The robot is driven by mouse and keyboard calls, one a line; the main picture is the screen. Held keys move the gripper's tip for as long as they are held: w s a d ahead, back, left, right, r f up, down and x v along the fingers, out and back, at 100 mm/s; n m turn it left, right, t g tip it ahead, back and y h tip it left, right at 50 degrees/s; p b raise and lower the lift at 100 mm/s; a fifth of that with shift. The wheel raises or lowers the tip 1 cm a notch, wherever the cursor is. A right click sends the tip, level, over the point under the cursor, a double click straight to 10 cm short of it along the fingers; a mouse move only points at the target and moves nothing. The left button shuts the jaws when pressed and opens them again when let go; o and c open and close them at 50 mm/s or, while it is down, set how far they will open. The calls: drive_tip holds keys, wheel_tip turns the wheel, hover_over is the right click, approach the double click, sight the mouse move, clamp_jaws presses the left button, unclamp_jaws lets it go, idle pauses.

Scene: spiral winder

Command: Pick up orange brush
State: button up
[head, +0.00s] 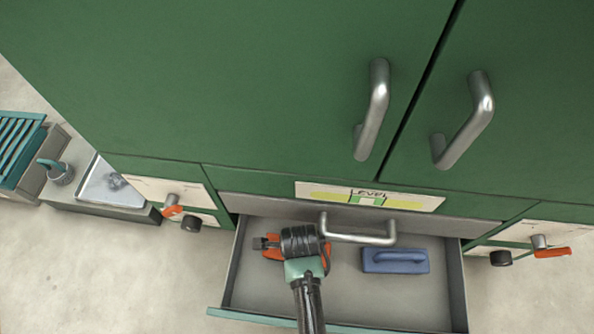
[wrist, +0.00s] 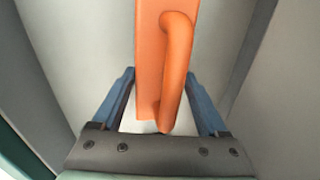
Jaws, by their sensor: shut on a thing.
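The orange brush (head: 270,252) is at the left side of the open drawer (head: 340,295) in the head view, largely hidden under my wrist. In the wrist view the orange brush (wrist: 152,60), with its looped handle, runs up between the two blue-grey fingers. My gripper (wrist: 160,95) is shut on the brush, with one finger at each side. In the head view my gripper (head: 268,243) is mostly covered by my own arm. I cannot tell whether the brush touches the drawer floor.
A blue brush (head: 395,261) lies in the drawer's right half. A metal drawer handle (head: 358,236) stands just right of my wrist. Green cabinet doors with two metal handles (head: 373,110) (head: 465,120) rise behind. The drawer's front middle is clear.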

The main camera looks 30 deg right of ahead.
drive_tip(key=shift+c, duration=0.8)
drive_tip(key=shift+r, duration=0.2)
drive_tip(key=shift+r+p, duration=0.5)
drive_tip(key=shift+p, duration=0.3)
drive_tip(key=shift+s+a+r+p, duration=0.15)
drive_tip(key=shift+s+p, duration=0.05)
drive_tip(key=shift+p, duration=0.2)
drive_tip(key=s+a+p, duration=0.1)
drive_tip(key=s, duration=0.1)
drive_tip(key=s+a+p, duration=0.3)
drive_tip(key=s, duration=0.1)
drive_tip(key=shift+s+a+r, duration=0.2)
drive_tip(key=shift+s, duration=0.05)
wheel_tip(320, 180, up, 13)
drive_tip(key=p, duration=0.8)
drive_tip(key=shift+w, duration=0.15)
drive_tip(key=shift+d, duration=0.1)
